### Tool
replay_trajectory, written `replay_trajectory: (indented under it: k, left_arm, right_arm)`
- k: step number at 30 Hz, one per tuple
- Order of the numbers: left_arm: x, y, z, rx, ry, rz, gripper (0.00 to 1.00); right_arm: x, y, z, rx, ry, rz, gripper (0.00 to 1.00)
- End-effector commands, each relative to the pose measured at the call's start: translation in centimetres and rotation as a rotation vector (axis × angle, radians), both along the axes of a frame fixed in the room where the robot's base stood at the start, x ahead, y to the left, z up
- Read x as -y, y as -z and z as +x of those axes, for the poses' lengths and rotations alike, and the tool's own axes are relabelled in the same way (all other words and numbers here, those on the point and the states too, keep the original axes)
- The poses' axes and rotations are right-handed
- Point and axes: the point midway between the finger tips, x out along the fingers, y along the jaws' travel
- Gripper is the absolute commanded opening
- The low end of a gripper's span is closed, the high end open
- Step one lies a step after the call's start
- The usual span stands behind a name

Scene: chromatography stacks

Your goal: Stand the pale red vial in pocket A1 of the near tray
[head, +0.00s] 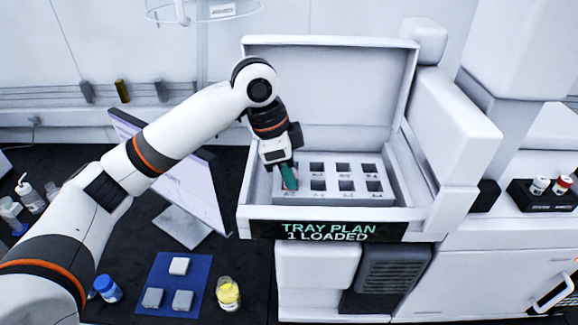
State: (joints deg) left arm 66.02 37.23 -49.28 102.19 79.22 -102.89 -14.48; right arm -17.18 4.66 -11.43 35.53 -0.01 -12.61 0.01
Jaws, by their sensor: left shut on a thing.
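My left gripper (288,177) reaches down into the open white drawer unit, over the left end of the tray (330,195). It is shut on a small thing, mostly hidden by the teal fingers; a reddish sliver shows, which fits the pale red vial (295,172). The tray has two rows of dark square pockets with small labels too fine to read. The fingertips are at the front-left pocket, and I cannot tell whether the vial is inside it or above it. My right gripper is out of view.
The drawer's front panel (328,231) reads "TRAY PLAN 1 LOADED". A raised lid (330,90) stands behind the tray. A monitor (170,170) stands left of the drawer. A blue mat (165,270) with several blocks and a yellow-filled jar (228,293) lie in front.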

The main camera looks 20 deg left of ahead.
Motion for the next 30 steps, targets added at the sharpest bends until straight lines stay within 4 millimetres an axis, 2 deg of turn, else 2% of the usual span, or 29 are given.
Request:
replay_trajectory:
  k: [6,7,11,17,20,21,30]
  left_arm:
    - [0.0,0.03,0.0,0.0,0.0,0.0,0.02]
    - [0.0,0.03,0.01,0.0,0.0,-0.001,0.29]
    - [0.0,0.02,0.01,0.0,0.0,-0.001,0.49]
    - [0.0,0.01,0.01,0.0,0.0,-0.001,0.49]
    - [0.0,0.02,0.01,0.0,0.0,-0.001,0.66]
    - [0.0,0.02,0.01,0.0,0.0,-0.001,0.68]
    - [0.02,-0.2,0.03,0.001,0.0,-0.001,0.68]
  right_arm:
    - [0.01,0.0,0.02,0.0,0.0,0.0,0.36]
    - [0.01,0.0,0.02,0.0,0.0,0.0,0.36]
    - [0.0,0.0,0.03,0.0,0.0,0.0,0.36]
    - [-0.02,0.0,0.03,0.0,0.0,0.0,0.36]
    - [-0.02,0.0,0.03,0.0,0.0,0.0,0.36]
    - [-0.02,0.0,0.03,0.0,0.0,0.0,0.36]
    - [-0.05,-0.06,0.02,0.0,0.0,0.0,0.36]
